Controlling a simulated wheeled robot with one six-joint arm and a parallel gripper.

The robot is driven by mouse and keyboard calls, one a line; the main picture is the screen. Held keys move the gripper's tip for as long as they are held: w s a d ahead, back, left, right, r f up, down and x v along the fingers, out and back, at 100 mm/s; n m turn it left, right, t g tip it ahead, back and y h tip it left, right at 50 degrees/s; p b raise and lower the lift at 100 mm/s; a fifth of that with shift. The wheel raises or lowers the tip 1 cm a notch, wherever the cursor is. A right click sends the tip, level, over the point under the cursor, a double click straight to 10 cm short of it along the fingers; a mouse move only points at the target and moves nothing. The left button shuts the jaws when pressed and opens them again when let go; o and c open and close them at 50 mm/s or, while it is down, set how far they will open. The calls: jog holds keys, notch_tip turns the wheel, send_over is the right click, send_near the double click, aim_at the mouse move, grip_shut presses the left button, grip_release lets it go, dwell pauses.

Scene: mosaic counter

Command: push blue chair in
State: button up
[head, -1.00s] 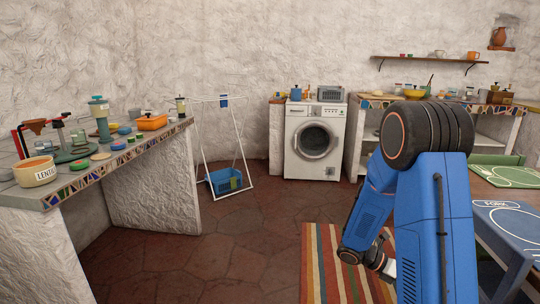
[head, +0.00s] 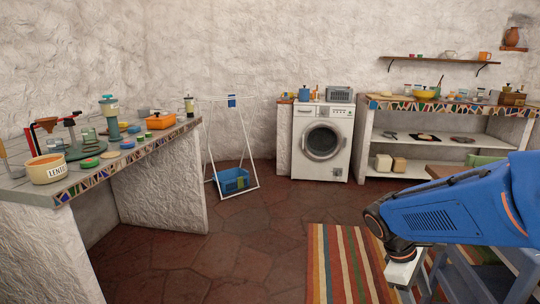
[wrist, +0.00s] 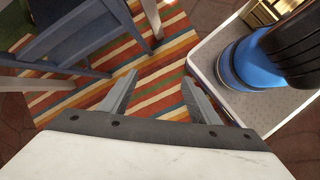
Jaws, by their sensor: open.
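The blue chair shows as blue-grey legs and rails in the head view (head: 457,279), at the lower right, partly hidden behind my blue arm. In the wrist view its slatted blue-grey frame (wrist: 75,47) fills the upper left, above the striped rug. My gripper (wrist: 160,78) is open and empty, its two fingers spread over the rug. The chair's nearest rail is just left of my left finger; I cannot tell whether they touch. In the head view my gripper's white body shows below the wrist, beside the chair; its fingers are not clear there.
The striped rug (head: 340,262) lies under my gripper. The wooden table (head: 445,171) is mostly hidden behind my arm. A mosaic counter (head: 130,152) stands left, a drying rack (head: 248,148) and washing machine (head: 322,145) at the back. The tiled floor between is clear.

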jog(key=s+a+r+m+t+y, duration=0.4)
jog(key=s+a+r+m+t, duration=0.2)
jog(key=a, duration=0.6)
jog(key=shift+r+m+t+y, duration=0.45)
jog(key=shift+r+m, duration=0.35)
jog(key=shift+m, duration=0.2)
jog(key=shift+a, duration=0.1)
